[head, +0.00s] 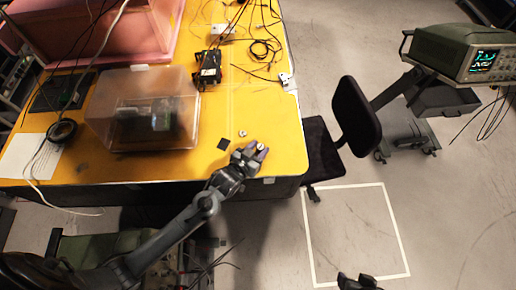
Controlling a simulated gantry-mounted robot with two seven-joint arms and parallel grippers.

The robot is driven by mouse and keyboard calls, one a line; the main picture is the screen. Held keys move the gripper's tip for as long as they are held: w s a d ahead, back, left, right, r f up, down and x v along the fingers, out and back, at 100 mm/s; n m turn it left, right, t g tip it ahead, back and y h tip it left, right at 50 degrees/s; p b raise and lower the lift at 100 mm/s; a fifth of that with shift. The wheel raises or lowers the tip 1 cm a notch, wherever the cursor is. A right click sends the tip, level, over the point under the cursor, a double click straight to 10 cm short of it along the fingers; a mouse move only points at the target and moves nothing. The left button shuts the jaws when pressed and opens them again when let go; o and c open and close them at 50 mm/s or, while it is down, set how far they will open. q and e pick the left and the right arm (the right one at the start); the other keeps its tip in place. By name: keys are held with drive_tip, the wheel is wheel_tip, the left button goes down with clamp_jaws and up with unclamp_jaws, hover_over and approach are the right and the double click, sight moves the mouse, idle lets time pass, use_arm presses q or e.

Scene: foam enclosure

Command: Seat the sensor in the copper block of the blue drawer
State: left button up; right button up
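My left gripper (255,152) is over the front edge of the yellow table, near its right corner. A small pale thing (261,146) shows at its fingertips; at this size I cannot tell whether it is gripped or is the sensor. Another small pale round piece (243,133) lies on the table just behind the gripper. I cannot make out a blue drawer or a copper block. My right gripper (357,283) shows only in part at the bottom edge, dark and far from the table; its finger state is unclear.
The yellow table (205,165) bears a clear box (118,98), a black square (223,143), a black device (208,68), cables and a pink foam enclosure (110,50). A black chair (356,115) stands to the right. An oscilloscope (448,52) stands beyond. Taped floor (355,230) is clear.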

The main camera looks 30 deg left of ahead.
use_arm(q)
drive_tip(key=shift+o, duration=1.2)
drive_tip(key=shift+r, duration=0.1)
